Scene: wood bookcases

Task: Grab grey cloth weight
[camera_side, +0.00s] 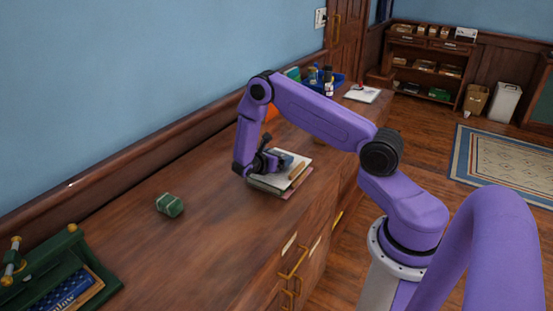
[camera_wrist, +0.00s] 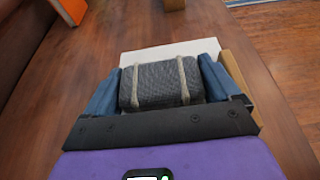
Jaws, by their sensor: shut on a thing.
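The grey cloth weight (camera_wrist: 160,84), a dark woven block with two pale straps, lies between the blue fingers of my gripper (camera_wrist: 158,78) in the wrist view. The fingers press on its left and right sides, so my gripper is shut on it. In the side view my gripper (camera_side: 275,160) is low over a small stack of books (camera_side: 268,186) on the wooden cabinet top.
A green press (camera_side: 60,270) stands at front left.

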